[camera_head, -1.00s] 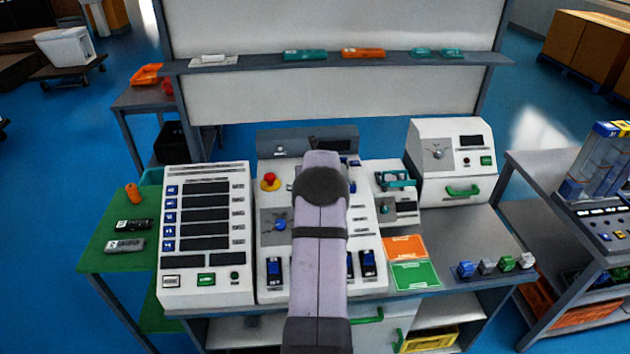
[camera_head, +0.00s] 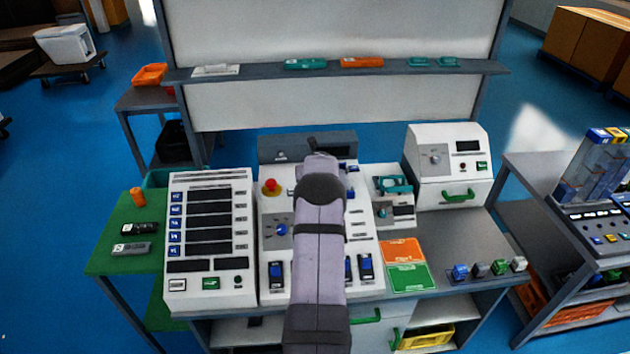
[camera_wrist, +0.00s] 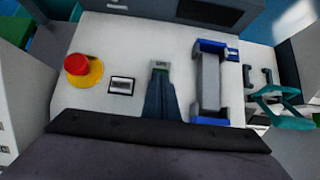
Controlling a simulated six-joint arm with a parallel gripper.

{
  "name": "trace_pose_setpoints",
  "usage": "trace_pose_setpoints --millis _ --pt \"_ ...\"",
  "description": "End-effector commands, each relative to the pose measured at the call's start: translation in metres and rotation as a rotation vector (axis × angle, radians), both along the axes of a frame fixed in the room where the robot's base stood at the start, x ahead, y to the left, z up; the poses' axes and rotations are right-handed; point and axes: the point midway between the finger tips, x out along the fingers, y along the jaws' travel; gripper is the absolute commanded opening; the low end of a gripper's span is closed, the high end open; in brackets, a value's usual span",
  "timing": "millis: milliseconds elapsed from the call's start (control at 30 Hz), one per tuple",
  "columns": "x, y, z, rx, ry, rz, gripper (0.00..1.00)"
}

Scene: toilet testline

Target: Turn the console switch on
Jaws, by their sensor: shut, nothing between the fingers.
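The white console panel (camera_head: 270,207) stands on the bench, partly hidden behind my arm. It carries a red emergency button on a yellow base (camera_head: 271,187), a blue rotary knob (camera_head: 282,229) and dark rocker switches with blue parts (camera_head: 276,275). I cannot tell which control is the console switch. In the wrist view, my gripper (camera_wrist: 161,80) is shut and empty, its tips over the panel by a small label plate (camera_wrist: 160,66). A grey bar with blue ends (camera_wrist: 209,82) is just right of the tips, apart from them. The red button (camera_wrist: 76,64) is to the left.
A panel with dark displays (camera_head: 210,240) stands left of the console. A teal-handled unit (camera_head: 393,187) and a white box with a green handle (camera_head: 450,170) stand to its right. A shelf (camera_head: 340,70) runs behind, with free room above the console.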

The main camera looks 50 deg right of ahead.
Motion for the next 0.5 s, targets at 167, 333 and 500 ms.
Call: trace_pose_setpoints --millis 167,333,500 --pt "0.0075 -0.0071 0.0041 -0.001 0.001 0.001 0.00" --pt "0.0073 -0.0067 0.0033 0.001 0.001 0.001 0.00" --pt "0.0071 -0.0068 0.0050 0.001 0.001 0.000 0.00"
